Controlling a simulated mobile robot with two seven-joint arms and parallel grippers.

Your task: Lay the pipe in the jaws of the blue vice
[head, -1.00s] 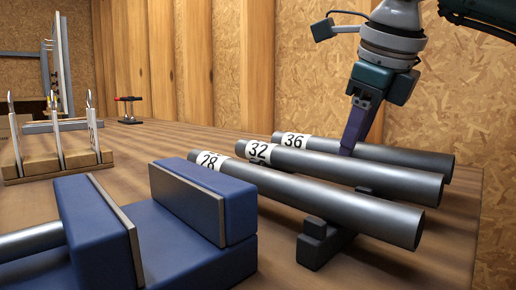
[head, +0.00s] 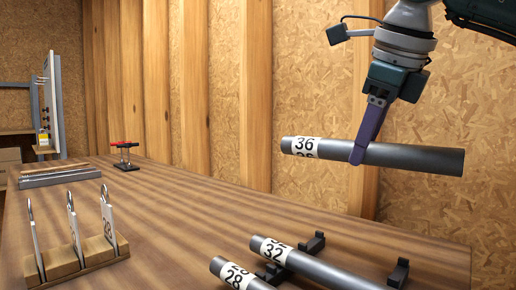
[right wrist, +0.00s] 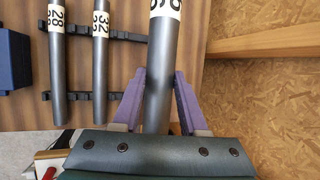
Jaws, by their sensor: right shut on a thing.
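My right gripper (head: 359,152) is shut on a grey pipe labelled 36 (head: 415,158). It holds the pipe nearly level, well above the bench. In the right wrist view the purple fingers (right wrist: 159,82) stand on either side of this pipe (right wrist: 158,60). The head view does not show the blue vice. A blue block at the left edge of the right wrist view (right wrist: 14,68) looks like part of it; its jaws cannot be made out. My left gripper is not in view.
Pipes labelled 32 (head: 310,265) and 28 (head: 228,272) lie on black rests (head: 398,272). A small red-topped stand (head: 125,160) is farther back. The mid-bench is clear. A chipboard wall is behind the pipe.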

